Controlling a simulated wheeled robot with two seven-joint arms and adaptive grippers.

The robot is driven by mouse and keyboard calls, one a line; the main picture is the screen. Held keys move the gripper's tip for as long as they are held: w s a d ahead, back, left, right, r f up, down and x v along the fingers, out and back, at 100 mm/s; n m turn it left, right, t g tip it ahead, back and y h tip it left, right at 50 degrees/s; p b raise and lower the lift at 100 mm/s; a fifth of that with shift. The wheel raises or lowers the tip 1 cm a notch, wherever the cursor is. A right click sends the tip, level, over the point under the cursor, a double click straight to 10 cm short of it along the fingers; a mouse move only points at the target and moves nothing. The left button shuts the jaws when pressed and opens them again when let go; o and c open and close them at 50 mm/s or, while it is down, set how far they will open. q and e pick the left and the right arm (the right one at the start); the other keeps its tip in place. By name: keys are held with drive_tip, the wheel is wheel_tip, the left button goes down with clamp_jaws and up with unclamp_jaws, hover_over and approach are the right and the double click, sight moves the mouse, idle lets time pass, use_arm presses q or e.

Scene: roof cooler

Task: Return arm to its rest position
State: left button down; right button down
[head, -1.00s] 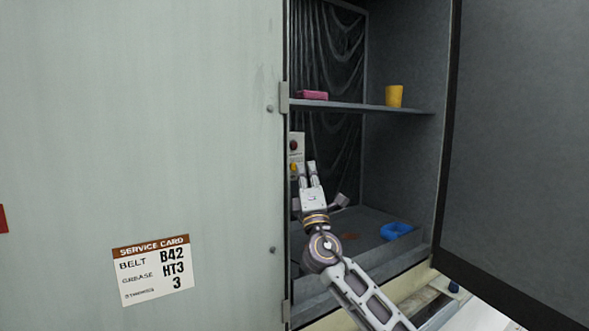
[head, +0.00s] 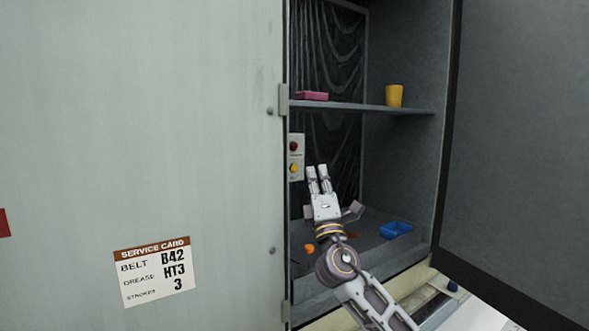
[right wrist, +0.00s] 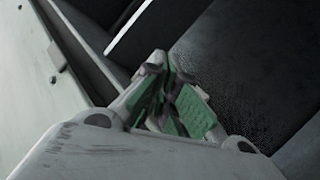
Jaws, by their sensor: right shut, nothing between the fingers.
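My right gripper (head: 318,178) is inside the open cabinet, below the shelf and in front of the dark folded back lining. Its fingers point up and are shut with nothing held. The right wrist view shows the same gripper (right wrist: 170,90) with green finger pads close together. A control panel (head: 296,157) with a dark red button and a yellow button is on the wall just left of the fingertips, apart from them. My left gripper is in neither view.
The shelf (head: 362,106) above holds a pink box (head: 312,96) and a yellow cup (head: 395,96). A blue tray (head: 396,229) and a small orange thing (head: 309,248) are on the cabinet floor. The open door (head: 520,150) stands at right; a service card (head: 155,271) is on the left panel.

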idle(0.4)
drive_tip(key=s+d+f+m+g+h, duration=0.25)
drive_tip(key=d+f+m+g, duration=0.2)
drive_tip(key=f, duration=0.75)
drive_tip(key=s+d+f+m+g+h, duration=0.25)
drive_tip(key=d+f+m+g, duration=0.2)
drive_tip(key=f, duration=0.75)
drive_tip(key=s+d+f+m+g+h, duration=0.1)
drive_tip(key=s+d+f+m+g, duration=0.4)
drive_tip(key=f, duration=0.7)
drive_tip(key=s+f+m+g+y, duration=0.2)
drive_tip(key=s+f+m+g, duration=0.15)
drive_tip(key=s+f, duration=0.85)
drive_tip(key=s+f+m+g+y, duration=0.15)
drive_tip(key=s+f+g, duration=0.35)
drive_tip(key=s+f, duration=0.65)
drive_tip(key=s+d+f+g, duration=0.1)
drive_tip(key=s+d+f, duration=0.1)
drive_tip(key=f, duration=1.3)
drive_tip(key=s+d+f, duration=0.1)
drive_tip(key=s+f, duration=0.1)
drive_tip(key=f, duration=1.3)
drive_tip(key=s+d+f, duration=0.4)
drive_tip(key=s+f, duration=0.5)
drive_tip(key=s, duration=0.1)
drive_tip(key=s+d+f+g+h, duration=0.1)
drive_tip(key=s+d+f, duration=0.3)
drive_tip(key=s+f, duration=0.6)
drive_tip(key=shift+s+f, duration=0.2)
drive_tip(key=shift+s, duration=0.2)
